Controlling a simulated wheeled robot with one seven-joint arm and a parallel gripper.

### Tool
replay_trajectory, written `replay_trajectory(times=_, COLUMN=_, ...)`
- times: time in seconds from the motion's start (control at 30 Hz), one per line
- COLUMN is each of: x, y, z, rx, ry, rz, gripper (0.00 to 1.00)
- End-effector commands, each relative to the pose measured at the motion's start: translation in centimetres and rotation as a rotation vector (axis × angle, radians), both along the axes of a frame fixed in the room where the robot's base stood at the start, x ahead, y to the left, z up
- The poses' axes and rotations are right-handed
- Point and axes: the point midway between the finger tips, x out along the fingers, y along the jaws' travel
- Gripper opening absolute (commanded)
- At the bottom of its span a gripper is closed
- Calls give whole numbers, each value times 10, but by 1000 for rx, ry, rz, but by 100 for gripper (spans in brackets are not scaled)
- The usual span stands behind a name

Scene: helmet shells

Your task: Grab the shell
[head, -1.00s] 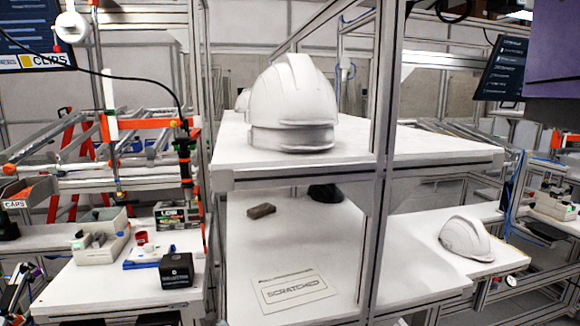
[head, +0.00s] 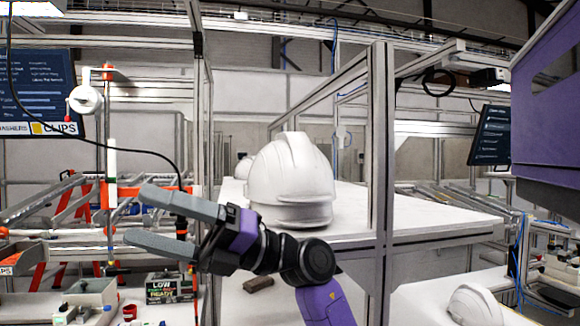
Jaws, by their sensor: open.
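A white helmet shell (head: 290,178) sits on the raised white shelf (head: 350,218), near its front left part. Another white shell (head: 474,305) rests on a lower surface at the bottom right, cut by the frame edge. Part of one more white shell (head: 243,168) shows behind the first.
A metal upright (head: 380,150) stands right of the shell at the shelf's front. Another post (head: 200,100) rises at left, with a black hanging cable (head: 110,147) near it. A small brown block (head: 259,284) lies on the lower shelf. A box (head: 168,287) stands at lower left.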

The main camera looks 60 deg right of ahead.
Motion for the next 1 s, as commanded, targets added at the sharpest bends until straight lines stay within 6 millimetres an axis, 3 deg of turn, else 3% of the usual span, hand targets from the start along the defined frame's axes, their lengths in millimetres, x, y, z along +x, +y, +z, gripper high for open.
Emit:
replay_trajectory(times=0.27, x=28, y=-63, z=38, rx=-470, ry=103, rz=-302, gripper=73)
replay_trajectory(times=0.47, x=31, y=-132, z=72, rx=-763, ry=224, rz=-582, gripper=73)
replay_trajectory(times=0.63, x=14, y=-196, z=115, rx=-978, ry=343, rz=-861, gripper=73)
replay_trajectory(times=0.8, x=-15, y=-250, z=159, rx=-1118, ry=467, rz=-1130, gripper=73)
replay_trajectory(times=0.9, x=-35, y=-290, z=167, rx=-1113, ry=611, rz=-1307, gripper=73)
replay_trajectory(times=1.0, x=-52, y=-312, z=172, rx=-1087, ry=700, rz=-1420, gripper=73)
